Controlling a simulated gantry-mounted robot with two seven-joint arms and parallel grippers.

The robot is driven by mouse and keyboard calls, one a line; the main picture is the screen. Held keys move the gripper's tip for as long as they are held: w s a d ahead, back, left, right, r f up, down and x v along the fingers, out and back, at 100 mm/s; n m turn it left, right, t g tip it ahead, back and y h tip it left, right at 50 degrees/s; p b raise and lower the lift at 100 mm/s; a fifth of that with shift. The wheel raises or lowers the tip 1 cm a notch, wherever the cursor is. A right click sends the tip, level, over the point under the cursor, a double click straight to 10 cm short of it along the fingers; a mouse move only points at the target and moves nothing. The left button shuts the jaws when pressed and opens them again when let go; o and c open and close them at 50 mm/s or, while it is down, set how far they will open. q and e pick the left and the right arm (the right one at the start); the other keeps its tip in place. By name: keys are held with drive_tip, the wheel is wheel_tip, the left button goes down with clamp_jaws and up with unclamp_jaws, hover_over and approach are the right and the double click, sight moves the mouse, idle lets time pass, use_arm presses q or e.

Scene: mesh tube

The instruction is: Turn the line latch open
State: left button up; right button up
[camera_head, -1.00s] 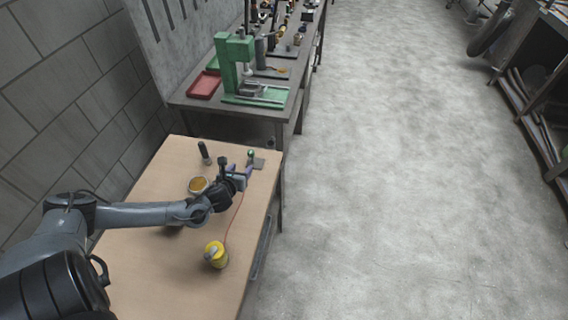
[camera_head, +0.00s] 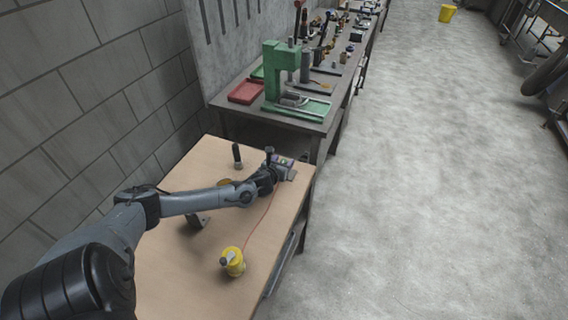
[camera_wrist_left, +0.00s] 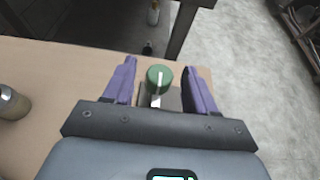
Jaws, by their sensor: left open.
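The latch has a round green knob (camera_wrist_left: 159,75) with a white line across its top, on a small metal base, in the left wrist view. The knob also shows as a small green spot (camera_head: 285,160) at the far right corner of the wooden table in the head view. My left gripper (camera_wrist_left: 161,69) is open, with one purple finger on each side of the knob. Gaps show between the knob and both fingers. In the head view the gripper (camera_head: 283,164) covers most of the latch. My right gripper is out of view.
A yellow container (camera_head: 234,264) with a thin red line running from it stands on the wooden table (camera_head: 185,275). A dark upright handle (camera_head: 237,155) stands left of the gripper. A bench (camera_head: 240,122) with a green press (camera_head: 273,75) lies beyond. The table's front is clear.

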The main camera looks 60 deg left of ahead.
use_arm(q)
drive_tip(key=shift+x, duration=0.8)
drive_tip(key=c, duration=1)
